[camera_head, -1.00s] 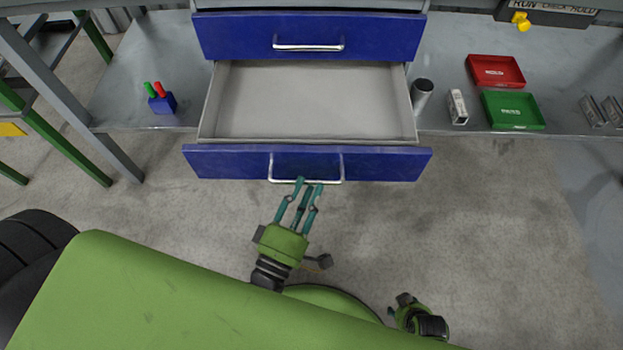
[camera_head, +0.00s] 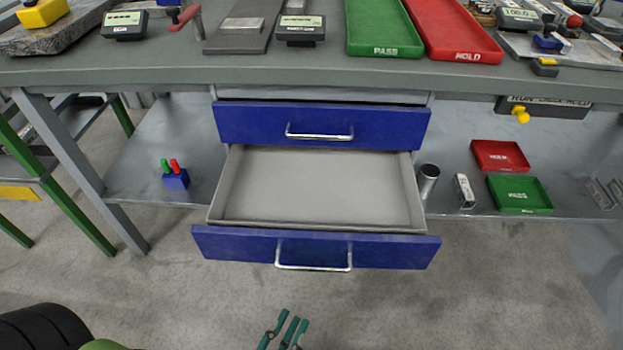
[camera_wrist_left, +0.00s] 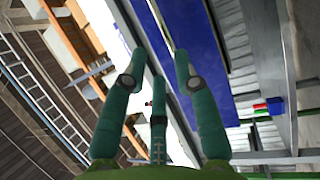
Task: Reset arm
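My left gripper (camera_head: 289,326) shows only by its teal fingers at the bottom edge of the head view, below and apart from the handle (camera_head: 313,267) of the open blue drawer (camera_head: 400,250). In the left wrist view its fingers (camera_wrist_left: 160,62) are spread with nothing held between them. The drawer is pulled out and its visible inside is empty. A blue surface (camera_wrist_left: 200,50) lies beyond the fingers in the wrist view. My right gripper is out of view.
A closed blue drawer (camera_head: 380,124) sits above the open one, under the bench top (camera_head: 160,72). The lower shelf (camera_head: 460,140) holds a red tray (camera_head: 500,156), a green tray (camera_head: 520,194) and a blue block (camera_head: 176,180). Bare floor (camera_head: 480,300) lies in front.

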